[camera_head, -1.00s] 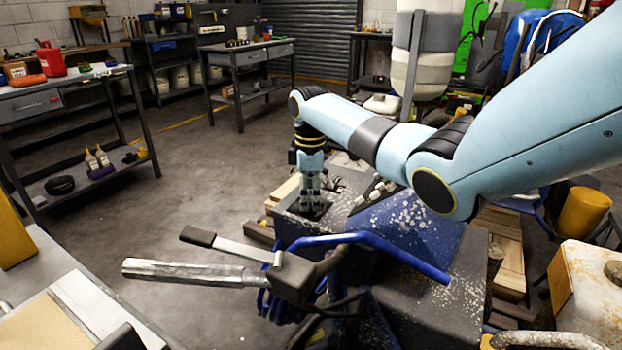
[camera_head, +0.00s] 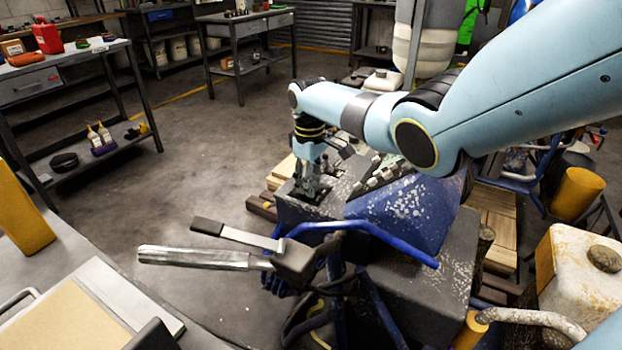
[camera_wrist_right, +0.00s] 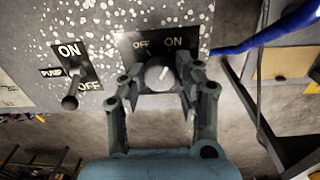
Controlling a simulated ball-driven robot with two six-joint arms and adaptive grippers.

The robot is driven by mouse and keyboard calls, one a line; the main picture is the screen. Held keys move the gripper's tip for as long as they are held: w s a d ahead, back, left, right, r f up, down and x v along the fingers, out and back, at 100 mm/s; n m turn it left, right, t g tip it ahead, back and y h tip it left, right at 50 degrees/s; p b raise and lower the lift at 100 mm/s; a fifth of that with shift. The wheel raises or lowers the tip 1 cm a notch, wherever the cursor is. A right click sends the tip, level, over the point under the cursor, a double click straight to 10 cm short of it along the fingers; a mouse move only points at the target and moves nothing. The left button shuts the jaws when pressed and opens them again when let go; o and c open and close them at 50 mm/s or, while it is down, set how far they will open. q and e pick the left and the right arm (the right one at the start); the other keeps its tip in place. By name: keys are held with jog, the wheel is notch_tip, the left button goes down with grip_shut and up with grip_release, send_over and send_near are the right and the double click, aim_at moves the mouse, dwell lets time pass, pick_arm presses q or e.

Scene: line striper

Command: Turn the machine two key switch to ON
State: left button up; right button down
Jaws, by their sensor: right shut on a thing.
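The key switch (camera_wrist_right: 157,77) is a round pale knob on a dark plate (camera_wrist_right: 148,45) marked OFF on the left and ON on the right, in the right wrist view. A small mark on the knob seems to tilt up and right, between the labels. My right gripper (camera_wrist_right: 160,78) is shut on the knob, one finger on each side. In the head view my right gripper (camera_head: 311,186) points down onto the top of the speckled machine (camera_head: 405,215), hiding the switch there. My left gripper is out of view.
A pump lever (camera_wrist_right: 70,101) with its own ON/OFF plate stands left of the switch in the wrist view. A handlebar (camera_head: 195,258) and a blue tube frame (camera_head: 365,232) lie in front. Shelves (camera_head: 75,65) stand at left, with open floor between.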

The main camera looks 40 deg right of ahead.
dwell(0.3)
jog(key=c, duration=0.9)
grip_release()
jog(key=shift+c, duration=0.2)
jog(key=shift+r, duration=0.1)
notch_tip(320, 180, up, 12)
jog(key=shift+a, duration=0.15)
